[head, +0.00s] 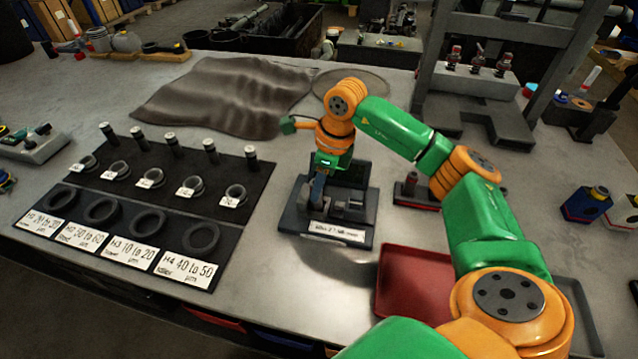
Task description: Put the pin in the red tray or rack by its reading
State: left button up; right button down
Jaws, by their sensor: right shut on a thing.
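My right gripper (318,188) points down over the dark gauge stand (364,236), which has a white label on its front. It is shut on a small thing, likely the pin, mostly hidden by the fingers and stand. The red tray (408,285) lies right of the stand, partly behind my right arm. The black rack (225,240) on the left has a row of dark rings and white labels; one reads "H4 40 to 50 µm", another "H3 10 to 20". Behind them are smaller tagged rings and several upright dark pins (210,150) with pale tops. My left gripper is out of view.
A crumpled grey cloth (225,95) lies behind the rack. A grey press frame (490,100) stands at the back right, with small red-topped parts on a block. Bare bench shows between rack and stand.

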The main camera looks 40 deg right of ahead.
jog(key=shift+r+p, duration=1.75)
jog(key=shift+r, duration=0.6)
jog(key=shift+f, duration=0.1)
jog(key=shift+a, duration=0.1)
